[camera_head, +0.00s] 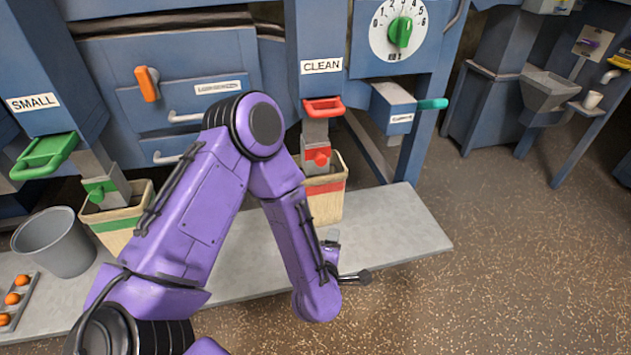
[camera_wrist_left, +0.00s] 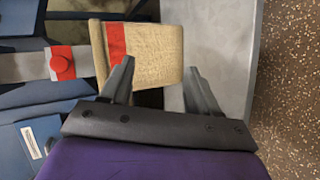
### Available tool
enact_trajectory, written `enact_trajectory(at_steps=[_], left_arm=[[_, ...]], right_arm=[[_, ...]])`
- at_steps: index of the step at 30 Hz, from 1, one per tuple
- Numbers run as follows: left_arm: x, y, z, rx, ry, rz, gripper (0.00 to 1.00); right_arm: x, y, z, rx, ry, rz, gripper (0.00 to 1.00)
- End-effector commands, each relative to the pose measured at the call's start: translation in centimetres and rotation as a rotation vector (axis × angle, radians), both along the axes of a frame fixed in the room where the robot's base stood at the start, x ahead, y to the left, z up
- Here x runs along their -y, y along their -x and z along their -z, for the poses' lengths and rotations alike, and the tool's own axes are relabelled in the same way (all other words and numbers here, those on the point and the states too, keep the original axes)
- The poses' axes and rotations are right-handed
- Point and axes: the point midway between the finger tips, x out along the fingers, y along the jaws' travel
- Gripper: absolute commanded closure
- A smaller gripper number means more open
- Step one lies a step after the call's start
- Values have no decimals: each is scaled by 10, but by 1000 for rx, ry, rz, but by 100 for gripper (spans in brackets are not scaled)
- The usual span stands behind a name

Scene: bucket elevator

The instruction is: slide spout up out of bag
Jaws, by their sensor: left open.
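The grey spout (camera_head: 315,133) with a red knob (camera_head: 318,157) hangs below the CLEAN label. Its lower end reaches the mouth of the tan bag with a red stripe (camera_head: 327,204), and seems to go inside. My arm hides part of the bag. In the left wrist view the spout (camera_wrist_left: 30,67) comes in from the left, with its red knob (camera_wrist_left: 62,63) near the bag (camera_wrist_left: 155,55). My left gripper (camera_head: 345,262) is open and empty, in front of the bag and apart from the knob. Its spread fingers show in the wrist view (camera_wrist_left: 160,85). My right gripper is not in view.
A second spout with a green knob (camera_head: 98,190) reaches a green-striped bag (camera_head: 113,226) at left. A grey bucket (camera_head: 52,245) stands on the pale platform (camera_head: 400,228). Red handle (camera_head: 323,107) and teal handle (camera_head: 432,104) stick out above. The floor at right is clear.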

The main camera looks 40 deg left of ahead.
Motion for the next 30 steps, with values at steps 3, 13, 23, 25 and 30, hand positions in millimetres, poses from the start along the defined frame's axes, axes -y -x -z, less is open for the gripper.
enact_trajectory(at_steps=[3,13,23,25,30], left_arm=[[-15,-60,-34,550,454,-349,39],[-53,-77,-126,1235,1102,-701,39],[-104,-122,-126,1233,1099,-702,39],[-113,-130,-127,1232,1099,-700,39],[-126,-141,-127,1228,1098,-697,39]], right_arm=[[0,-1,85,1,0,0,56],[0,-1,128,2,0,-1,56],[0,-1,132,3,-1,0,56],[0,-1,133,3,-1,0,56],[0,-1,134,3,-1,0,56]])
